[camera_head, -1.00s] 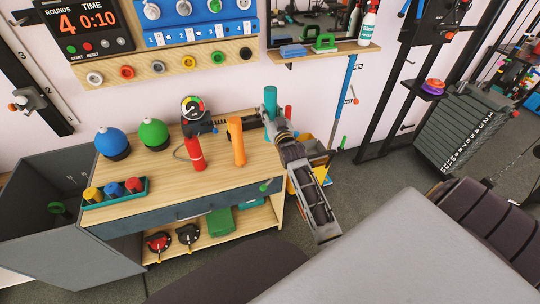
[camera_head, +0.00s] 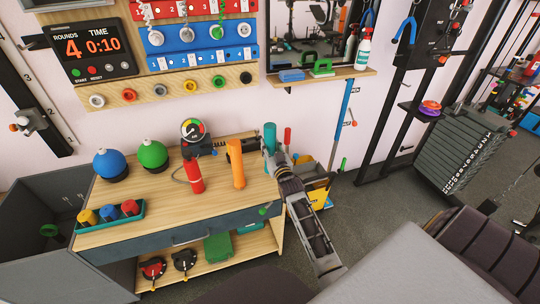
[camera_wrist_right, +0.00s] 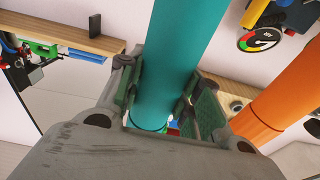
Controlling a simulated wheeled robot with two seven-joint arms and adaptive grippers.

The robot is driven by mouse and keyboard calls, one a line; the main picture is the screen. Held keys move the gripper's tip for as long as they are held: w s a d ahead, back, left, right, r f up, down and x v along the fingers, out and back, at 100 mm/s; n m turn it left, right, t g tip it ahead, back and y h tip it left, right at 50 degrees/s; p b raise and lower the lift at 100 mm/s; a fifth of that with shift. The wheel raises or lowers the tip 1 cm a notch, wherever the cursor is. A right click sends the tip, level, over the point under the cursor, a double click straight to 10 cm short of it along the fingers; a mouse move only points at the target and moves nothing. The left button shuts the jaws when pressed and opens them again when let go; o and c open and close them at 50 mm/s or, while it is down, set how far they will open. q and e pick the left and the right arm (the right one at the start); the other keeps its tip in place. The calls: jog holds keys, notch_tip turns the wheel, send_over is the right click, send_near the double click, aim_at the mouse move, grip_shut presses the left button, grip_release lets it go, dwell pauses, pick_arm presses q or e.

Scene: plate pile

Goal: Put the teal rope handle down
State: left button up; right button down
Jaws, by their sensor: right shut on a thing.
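The teal rope handle (camera_head: 270,137) is an upright teal cylinder at the back right corner of the wooden bench. My right gripper (camera_head: 273,155) is shut on its lower part. In the right wrist view the teal handle (camera_wrist_right: 180,60) stands between the green-padded fingers (camera_wrist_right: 160,100). Its lower end is partly hidden by the gripper, and I cannot tell whether it touches the bench top. My left gripper is not in view.
The bench top (camera_head: 150,215) also holds an orange handle (camera_head: 236,165) and a red handle (camera_head: 194,178) left of the gripper, a round gauge (camera_head: 193,130), blue and green balls, and a teal tray (camera_head: 140,212) of colored weights. The bench's front right area is clear.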

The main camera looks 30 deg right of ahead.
aim_at(270, 152)
jog(key=shift+r, duration=0.1)
jog(key=shift+f, duration=0.95)
jog(key=shift+f+b, duration=0.4)
jog(key=shift+f, duration=0.7)
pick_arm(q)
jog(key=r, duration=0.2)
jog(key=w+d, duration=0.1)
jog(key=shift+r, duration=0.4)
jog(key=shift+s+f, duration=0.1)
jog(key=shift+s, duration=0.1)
pick_arm(e)
jog(key=shift+f, duration=0.1)
jog(key=c, duration=1)
grip_release()
jog(key=shift+f, duration=0.1)
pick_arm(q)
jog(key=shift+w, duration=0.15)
